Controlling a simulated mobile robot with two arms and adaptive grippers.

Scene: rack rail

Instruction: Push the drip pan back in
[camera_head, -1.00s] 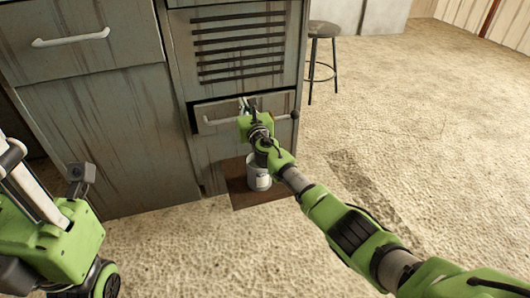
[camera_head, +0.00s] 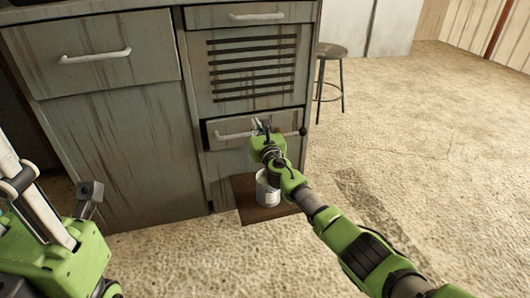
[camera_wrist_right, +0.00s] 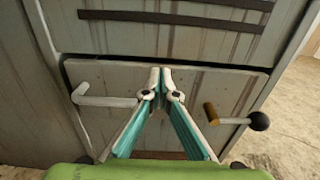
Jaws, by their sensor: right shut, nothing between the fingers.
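The drip pan appears to be the low grey drawer front (camera_head: 225,139) under the slatted panel of the cabinet. It stands slightly out, with a dark gap along its top edge. It also fills the middle of the right wrist view (camera_wrist_right: 215,92), with a pale bar handle (camera_wrist_right: 105,100) at left and a dark ball knob (camera_wrist_right: 258,121) at right. My right gripper (camera_head: 262,124) is shut and empty, its tips (camera_wrist_right: 160,72) in front of the panel between handle and knob. Whether they touch it cannot be told.
A white can (camera_head: 267,190) stands on a brown mat (camera_head: 238,200) below the drawer, beneath my right arm. A stool (camera_head: 330,52) stands right of the cabinet (camera_head: 120,140). The concrete floor at right is open.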

